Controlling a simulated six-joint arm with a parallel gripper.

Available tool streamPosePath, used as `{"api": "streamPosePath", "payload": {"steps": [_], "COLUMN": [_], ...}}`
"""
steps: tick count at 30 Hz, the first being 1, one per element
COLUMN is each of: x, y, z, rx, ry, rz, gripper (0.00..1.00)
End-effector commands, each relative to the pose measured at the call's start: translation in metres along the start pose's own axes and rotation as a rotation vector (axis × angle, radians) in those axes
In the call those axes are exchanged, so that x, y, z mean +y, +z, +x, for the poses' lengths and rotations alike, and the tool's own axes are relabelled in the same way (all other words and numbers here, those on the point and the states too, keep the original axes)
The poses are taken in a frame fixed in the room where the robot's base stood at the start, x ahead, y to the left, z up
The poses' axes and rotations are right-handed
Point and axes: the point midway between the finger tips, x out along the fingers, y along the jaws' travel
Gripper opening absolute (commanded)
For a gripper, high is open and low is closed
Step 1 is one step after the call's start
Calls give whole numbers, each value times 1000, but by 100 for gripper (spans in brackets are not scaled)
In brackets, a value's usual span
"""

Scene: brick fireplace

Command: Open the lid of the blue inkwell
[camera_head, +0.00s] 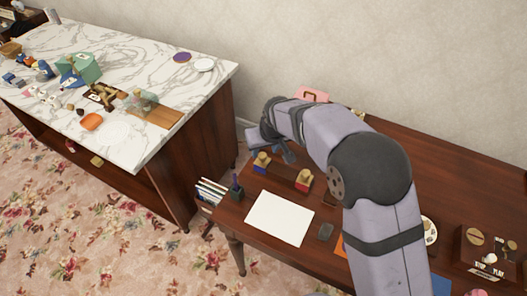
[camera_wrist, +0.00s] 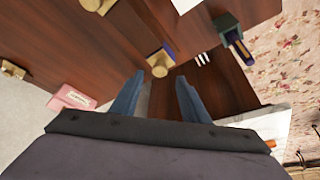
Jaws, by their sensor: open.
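The blue inkwell (camera_head: 261,168) stands near the left end of the brown desk (camera_head: 420,178), with a gold-coloured top. In the wrist view the blue inkwell (camera_wrist: 167,49) is ahead of my fingers, and its round gold lid (camera_wrist: 159,65) seems to be down on it, though the view is too small to be certain. My gripper (camera_wrist: 157,98) is open and empty. Its two blue-grey fingers are apart, pointing toward the inkwell and not visibly touching it. In the head view my gripper (camera_head: 284,153) is just beside the inkwell, partly hidden by my wrist.
A red inkwell (camera_head: 303,183) with a gold top stands right of the blue one. A dark pen cup (camera_head: 237,190) is at the desk's left front. White paper (camera_head: 280,219) lies in front. A pink box (camera_head: 312,95) is behind. A marble-topped table (camera_head: 150,70) stands left.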

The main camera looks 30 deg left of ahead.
Motion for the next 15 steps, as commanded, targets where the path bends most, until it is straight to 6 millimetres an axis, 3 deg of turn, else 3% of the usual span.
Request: {"api": "streamPosePath", "payload": {"steps": [6, 15], "x": [0, 0], "y": [0, 0], "z": [26, 43], "rx": [-2, 1], "ry": [0, 0], "rz": [1, 1], "gripper": [41, 41]}}
